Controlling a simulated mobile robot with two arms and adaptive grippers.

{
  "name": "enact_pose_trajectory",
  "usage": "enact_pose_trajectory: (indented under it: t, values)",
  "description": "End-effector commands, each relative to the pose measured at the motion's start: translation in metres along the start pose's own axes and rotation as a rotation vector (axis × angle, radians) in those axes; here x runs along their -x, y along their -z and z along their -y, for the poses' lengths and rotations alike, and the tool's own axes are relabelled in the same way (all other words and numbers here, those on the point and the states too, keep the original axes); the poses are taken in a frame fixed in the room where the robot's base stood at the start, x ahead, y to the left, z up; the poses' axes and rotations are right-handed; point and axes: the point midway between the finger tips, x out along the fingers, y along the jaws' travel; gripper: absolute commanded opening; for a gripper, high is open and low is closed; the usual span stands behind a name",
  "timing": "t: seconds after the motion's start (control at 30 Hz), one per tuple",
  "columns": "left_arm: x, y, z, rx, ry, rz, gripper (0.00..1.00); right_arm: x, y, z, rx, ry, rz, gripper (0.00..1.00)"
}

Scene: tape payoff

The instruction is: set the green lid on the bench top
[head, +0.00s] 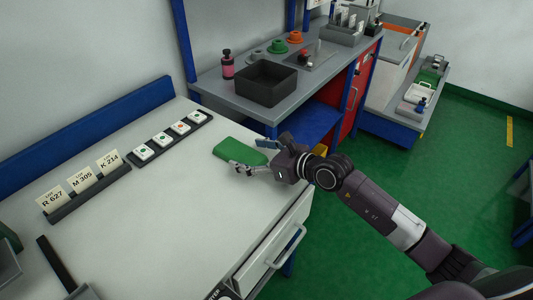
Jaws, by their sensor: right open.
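The green lid (236,149) lies flat on the pale bench top (190,205), near its right edge. My right gripper (242,154) reaches in from the right, with its fingers spread over and beside the lid. The fingers are apart, with one at the near side of the lid and the other toward its far right. They hide part of the lid's right end. I cannot tell if a finger touches it. My left gripper is not in view.
A rack with lot cards (84,186) and a dark strip of small white blocks (170,138) stand at the back of the bench. A second bench with a black bin (266,82) and a pink bottle (228,66) is behind. The bench's middle is clear.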

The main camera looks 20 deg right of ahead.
Motion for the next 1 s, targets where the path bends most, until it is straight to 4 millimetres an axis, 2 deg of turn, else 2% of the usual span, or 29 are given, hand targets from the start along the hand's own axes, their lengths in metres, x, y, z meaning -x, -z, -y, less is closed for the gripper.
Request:
enact_pose_trajectory:
  t: [0.03,0.2,0.4,0.6,1.0]
  values:
    - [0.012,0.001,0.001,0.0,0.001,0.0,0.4,0.014,-0.004,0.0,0.001,0.0,-0.005,0.73]
    - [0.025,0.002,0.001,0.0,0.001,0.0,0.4,0.051,-0.002,0.0,0.001,0.0,-0.005,0.73]
    - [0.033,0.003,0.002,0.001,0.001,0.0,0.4,0.082,-0.001,0.0,0.0,-0.001,-0.003,0.73]
    - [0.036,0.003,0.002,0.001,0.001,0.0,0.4,0.095,-0.001,-0.001,0.0,-0.001,-0.001,0.73]
    - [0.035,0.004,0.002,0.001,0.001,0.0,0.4,0.096,-0.001,0.0,0.0,-0.001,0.0,0.73]
